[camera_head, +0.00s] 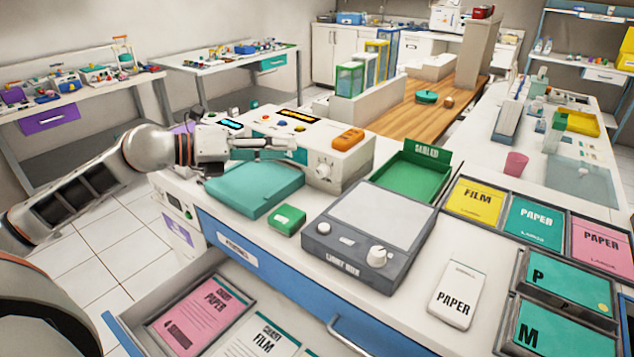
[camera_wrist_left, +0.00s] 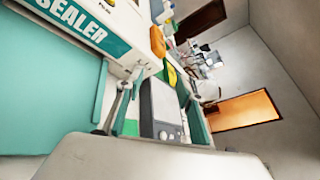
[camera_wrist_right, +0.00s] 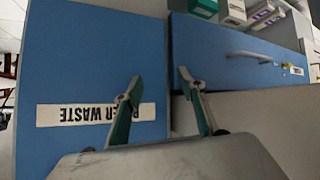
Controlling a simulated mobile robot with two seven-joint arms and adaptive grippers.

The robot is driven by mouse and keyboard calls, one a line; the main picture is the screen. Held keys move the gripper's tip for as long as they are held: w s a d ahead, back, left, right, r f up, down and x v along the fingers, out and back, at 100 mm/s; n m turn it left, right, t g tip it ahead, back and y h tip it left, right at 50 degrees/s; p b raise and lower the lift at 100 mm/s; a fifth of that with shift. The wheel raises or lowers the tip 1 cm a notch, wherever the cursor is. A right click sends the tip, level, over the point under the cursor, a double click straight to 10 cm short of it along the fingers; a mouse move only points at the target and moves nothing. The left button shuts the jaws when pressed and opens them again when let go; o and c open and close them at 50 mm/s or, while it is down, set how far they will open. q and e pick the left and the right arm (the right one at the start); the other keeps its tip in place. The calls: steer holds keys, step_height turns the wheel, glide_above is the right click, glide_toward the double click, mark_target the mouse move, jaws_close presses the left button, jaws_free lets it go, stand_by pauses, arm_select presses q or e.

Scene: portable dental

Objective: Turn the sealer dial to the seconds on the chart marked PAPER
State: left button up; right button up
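The white sealer (camera_head: 350,160) stands on the counter with a pale dial (camera_head: 324,170) on its front; its setting is unreadable. Its SEALER label (camera_wrist_left: 80,22) shows in the left wrist view. My left gripper (camera_head: 290,147) is at the sealer's front, left of the dial, above a teal pad (camera_head: 255,190). Its fingers stand apart in the left wrist view (camera_wrist_left: 160,85), with no held object seen. A white card marked PAPER (camera_head: 455,293) lies on the counter; no seconds are legible on it. My right gripper (camera_wrist_right: 158,80) is open and empty before blue fronts, outside the head view.
A grey light box (camera_head: 365,235) with its own knob, a green block (camera_head: 287,219) and a green tray (camera_head: 412,180) stand near the sealer. An open drawer (camera_head: 190,285) holds pink and white packets. An orange object (camera_head: 348,139) rests on the sealer.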

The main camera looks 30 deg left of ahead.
arm_select(q)
steer(key=b, duration=0.2)
glide_toward(318, 172)
steer(key=shift+w+f+g, duration=0.2)
steer(key=shift+w+g, duration=0.1)
steer(key=shift+w, duration=0.1)
steer(key=shift+w+d+r, duration=0.15)
steer(key=shift+w+d, duration=0.05)
steer(key=shift+d, duration=0.05)
steer(key=shift+b+x, duration=0.4)
steer(key=shift+x, duration=3.1)
jaws_close()
